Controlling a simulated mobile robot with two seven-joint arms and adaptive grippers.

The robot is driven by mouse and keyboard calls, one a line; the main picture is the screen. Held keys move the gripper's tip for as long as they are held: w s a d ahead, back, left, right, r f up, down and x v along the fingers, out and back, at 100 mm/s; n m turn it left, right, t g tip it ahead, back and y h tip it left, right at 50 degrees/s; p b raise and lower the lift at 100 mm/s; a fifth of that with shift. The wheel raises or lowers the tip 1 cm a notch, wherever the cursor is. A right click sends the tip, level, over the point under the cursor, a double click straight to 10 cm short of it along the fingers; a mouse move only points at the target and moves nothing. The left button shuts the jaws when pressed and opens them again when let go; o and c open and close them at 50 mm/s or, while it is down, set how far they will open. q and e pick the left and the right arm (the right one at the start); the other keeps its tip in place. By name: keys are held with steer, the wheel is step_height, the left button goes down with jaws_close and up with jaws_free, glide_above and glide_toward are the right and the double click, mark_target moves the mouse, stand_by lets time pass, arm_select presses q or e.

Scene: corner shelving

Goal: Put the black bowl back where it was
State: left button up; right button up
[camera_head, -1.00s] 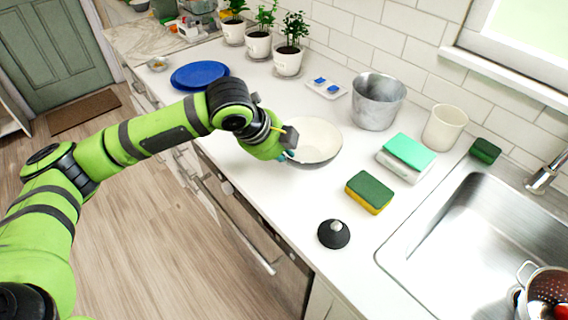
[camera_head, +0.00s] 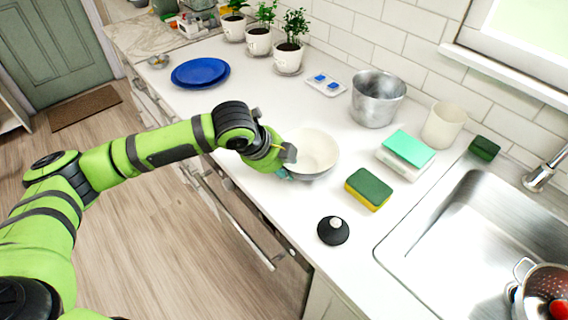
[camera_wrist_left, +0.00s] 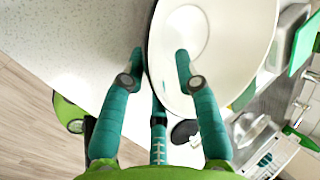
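The bowl (camera_head: 316,150) has a white inside, and a dark outer edge shows along its rim in the left wrist view (camera_wrist_left: 225,45). It is at the front part of the counter, and I cannot tell whether it is lifted clear. My left gripper (camera_head: 287,168) is at its near left rim. My right gripper is not in view.
A black round object with a light knob (camera_head: 333,231) and a green-yellow sponge (camera_head: 369,189) lie near the bowl. A metal pot (camera_head: 377,98), white cup (camera_head: 443,126) and sink (camera_head: 455,240) are right. Blue plates (camera_head: 200,72) lie left, with clear counter between.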

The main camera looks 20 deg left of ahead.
arm_select(q)
steer(key=shift+r, duration=0.15)
steer(key=shift+s+a+r, duration=0.1)
steer(key=shift+r, duration=0.2)
steer(key=v, duration=1.1)
steer(key=shift+r+b, duration=0.15)
steer(key=shift+b, duration=0.2)
steer(key=shift+s+a, duration=0.1)
